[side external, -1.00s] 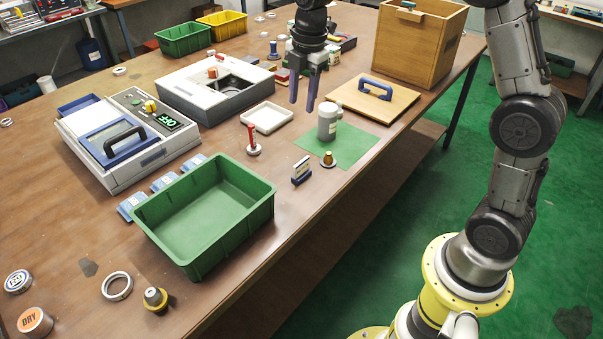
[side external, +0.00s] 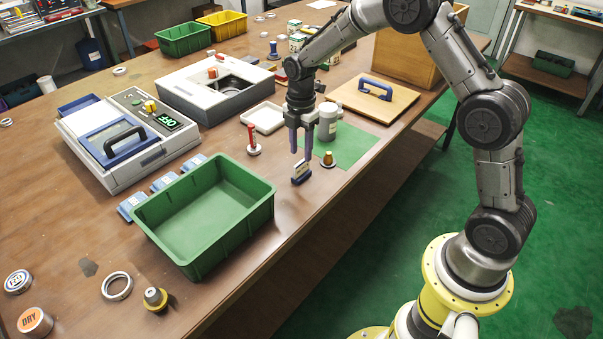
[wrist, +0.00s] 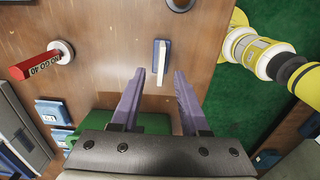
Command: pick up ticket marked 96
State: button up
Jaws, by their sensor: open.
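A small upright white ticket in a dark blue stand (side external: 301,172) is near the table's front edge, right of the green bin. No number on it can be read, so I cannot confirm it is 96. My gripper (side external: 300,153) is open and points down just above it; the fingertips overlap the ticket's top in the side view. In the wrist view the ticket (wrist: 162,60) lies ahead of the gap between my open fingers (wrist: 158,76), with nothing held. I cannot tell the exact height gap.
A green bin (side external: 265,205) stands left of the ticket. A red post on a white base (side external: 253,140) is behind left. Blue blocks (side external: 165,183) lie beyond the bin.

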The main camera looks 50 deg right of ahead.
aim_at(301, 162)
notch_tip(301, 162, down, 5)
jog(key=shift+r, duration=0.1)
grip_shut()
dwell(0.3)
